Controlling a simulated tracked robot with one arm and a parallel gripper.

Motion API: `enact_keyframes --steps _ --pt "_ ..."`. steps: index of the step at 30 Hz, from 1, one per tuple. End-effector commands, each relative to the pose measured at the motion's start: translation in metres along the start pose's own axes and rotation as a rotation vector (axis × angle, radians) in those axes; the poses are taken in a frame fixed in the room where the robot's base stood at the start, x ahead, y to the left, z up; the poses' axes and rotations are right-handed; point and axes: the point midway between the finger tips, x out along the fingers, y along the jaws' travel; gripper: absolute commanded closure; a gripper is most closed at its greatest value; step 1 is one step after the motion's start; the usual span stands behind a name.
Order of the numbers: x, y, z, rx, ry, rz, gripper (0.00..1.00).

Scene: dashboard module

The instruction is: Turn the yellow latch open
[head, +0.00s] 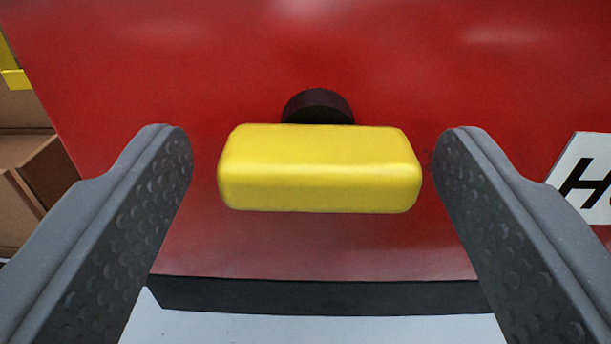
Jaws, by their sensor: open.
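The yellow latch (320,170) is a rounded bar that lies horizontally in the middle of the head view. It sits in front of a dark round mount (318,106) on a red panel (320,50). My gripper (316,150) is open, with one grey finger on each side of the latch. A gap shows between each fingertip and the latch's ends, so the fingers look apart from it. How far the fingertips are from the panel is hard to tell.
A white label with black letters (590,185) is on the panel at the right, partly cut off. A dark strip (320,296) runs along the panel's bottom, above a pale surface (320,328). Brown boxes (25,180) stand at the left edge.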

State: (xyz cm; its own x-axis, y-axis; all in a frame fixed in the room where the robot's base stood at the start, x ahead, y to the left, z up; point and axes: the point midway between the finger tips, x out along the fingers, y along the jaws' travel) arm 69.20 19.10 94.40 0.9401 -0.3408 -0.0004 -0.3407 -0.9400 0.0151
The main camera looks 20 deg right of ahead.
Motion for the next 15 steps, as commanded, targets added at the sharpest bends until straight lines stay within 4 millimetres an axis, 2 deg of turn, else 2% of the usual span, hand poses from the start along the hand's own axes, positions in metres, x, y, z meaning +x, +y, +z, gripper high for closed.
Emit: enact_keyframes --steps 5,15 --pt "-0.019 -0.001 0.001 -0.002 -0.002 -0.003 0.33" --pt "-0.077 -0.002 0.002 -0.003 -0.002 -0.004 0.33"
